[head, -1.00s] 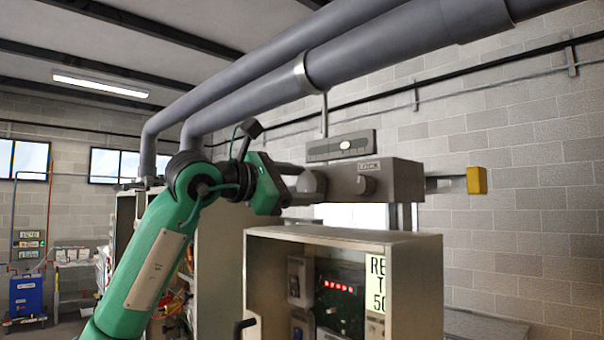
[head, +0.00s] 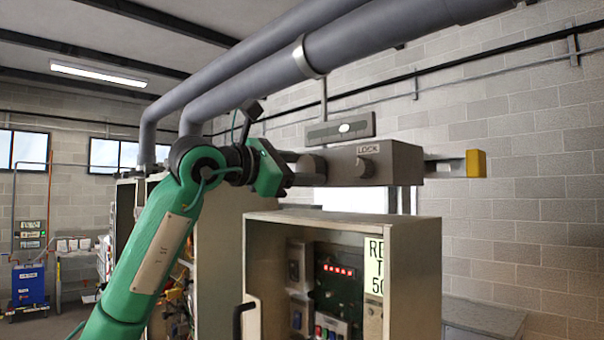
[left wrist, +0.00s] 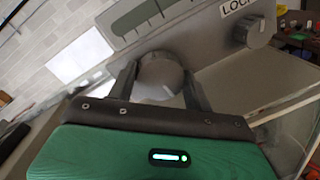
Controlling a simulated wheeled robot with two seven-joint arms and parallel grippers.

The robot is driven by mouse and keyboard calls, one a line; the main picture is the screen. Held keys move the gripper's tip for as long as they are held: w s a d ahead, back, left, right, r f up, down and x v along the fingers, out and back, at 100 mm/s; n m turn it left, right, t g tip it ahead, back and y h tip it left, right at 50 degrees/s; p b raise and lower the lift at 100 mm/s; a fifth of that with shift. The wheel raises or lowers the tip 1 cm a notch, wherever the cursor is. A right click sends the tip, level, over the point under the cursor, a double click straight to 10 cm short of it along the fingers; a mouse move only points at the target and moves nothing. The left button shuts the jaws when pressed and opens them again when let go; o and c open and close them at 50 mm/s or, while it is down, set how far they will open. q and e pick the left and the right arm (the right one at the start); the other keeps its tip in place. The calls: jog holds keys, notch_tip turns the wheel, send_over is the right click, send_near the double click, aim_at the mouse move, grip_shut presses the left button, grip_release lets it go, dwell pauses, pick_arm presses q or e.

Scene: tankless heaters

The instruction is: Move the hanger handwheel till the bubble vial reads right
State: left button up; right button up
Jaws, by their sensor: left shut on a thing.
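The hanger is a grey block (head: 405,165) below the pipes, with a round grey handwheel (head: 313,165) at its left end. A bubble vial (head: 322,133) sits in a dark strip just above the block, with its pale bubble right of the strip's middle. My left gripper (head: 306,172) reaches in from the left and is shut on the handwheel. In the left wrist view the handwheel (left wrist: 160,76) sits between the two dark fingers, with a pale mark on its face. A second knob (head: 367,168), below a LOCK label, is untouched. My right gripper is out of view.
An open-fronted cabinet (head: 338,219) with red lit digits stands just below the block. Large grey pipes (head: 390,45) run overhead. A yellow end piece (head: 475,163) sticks out at the right. A block wall is behind.

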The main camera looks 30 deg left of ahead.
pick_arm(q)
jog(key=n+b, duration=0.3)
jog(key=shift+f, duration=0.25)
jog(key=n+b, duration=0.3)
jog(key=n, duration=0.1)
jog(key=shift+t, duration=0.4)
jog(key=n+b, duration=0.3)
jog(key=n, duration=0.1)
jog(key=shift+n, duration=0.3)
jog(key=shift+r+n+t+y+b, duration=0.1)
jog(key=shift+n+t+y+b, duration=0.25)
jog(key=shift+n+b, duration=0.7)
jog(key=shift+n, duration=0.45)
jog(key=shift+a, duration=0.1)
jog(key=o, duration=0.7)
